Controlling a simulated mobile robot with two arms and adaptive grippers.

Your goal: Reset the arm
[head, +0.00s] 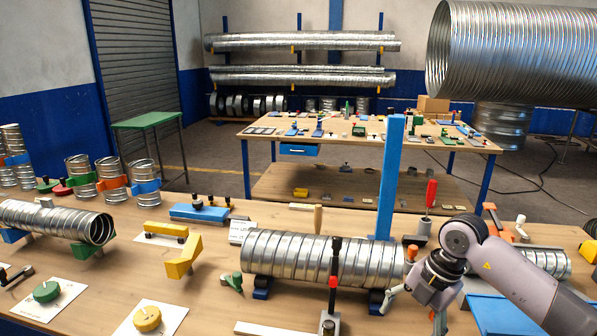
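My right arm comes in from the right edge. Its gripper (414,311) points down over the bench, just right of the right end of the middle spiral duct (290,257). Its fingers look spread apart with nothing seen between them. Whether a finger touches the duct or its support cannot be told. The duct lies level on dark blue supports, with a black and red upright clamp (333,275) in front of it. My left arm and gripper are not in view.
The workbench (215,280) holds another spiral duct (55,220) at left, a yellow bracket (184,257), green (47,291) and yellow (147,318) knobs. A tall blue post (390,175) and red-handled tool (430,195) stand behind my gripper. A blue tray (500,315) lies at right.

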